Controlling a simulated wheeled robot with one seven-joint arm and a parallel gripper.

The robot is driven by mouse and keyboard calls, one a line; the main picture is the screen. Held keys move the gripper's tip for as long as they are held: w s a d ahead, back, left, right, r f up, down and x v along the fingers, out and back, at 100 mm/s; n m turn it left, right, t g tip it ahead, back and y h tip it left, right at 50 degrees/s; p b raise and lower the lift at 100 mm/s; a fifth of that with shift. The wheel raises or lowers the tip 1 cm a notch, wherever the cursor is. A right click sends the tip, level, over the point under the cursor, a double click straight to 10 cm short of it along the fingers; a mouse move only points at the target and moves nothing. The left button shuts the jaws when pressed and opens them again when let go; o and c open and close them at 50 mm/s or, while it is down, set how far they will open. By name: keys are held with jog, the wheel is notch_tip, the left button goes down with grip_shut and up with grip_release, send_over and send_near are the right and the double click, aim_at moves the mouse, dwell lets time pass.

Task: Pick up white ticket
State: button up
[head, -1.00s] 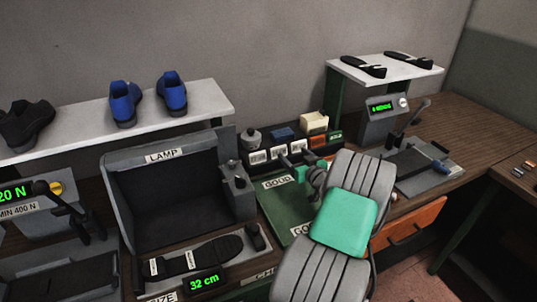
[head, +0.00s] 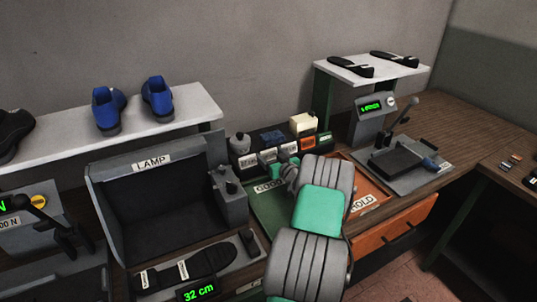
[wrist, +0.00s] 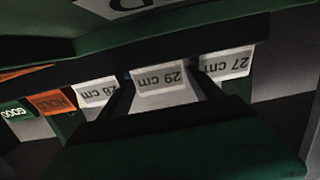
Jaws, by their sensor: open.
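White tickets marked with sizes stand in a row at the back of the bench. In the wrist view they appear upside down: "29 cm" (wrist: 160,85) in the middle, "27 cm" (wrist: 227,64) to its right, and one partly covered (wrist: 97,92) to its left. I cannot tell which one the task means. My gripper (head: 276,164) is open, with its green fingers low over the green board just in front of the row. The "29 cm" ticket lies between dark finger shapes in the wrist view. I see nothing held.
An orange "HOLD" tag (wrist: 53,102) and a green "GOOD" tag (wrist: 16,112) stand beside the tickets. A cream block (head: 303,123) is behind the row. The lamp box (head: 155,205) is left, an orange hold tray (head: 372,192) right, and a lever press (head: 400,155) beyond.

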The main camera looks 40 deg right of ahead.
jog(key=shift+c, duration=0.3)
jog(key=c, duration=1)
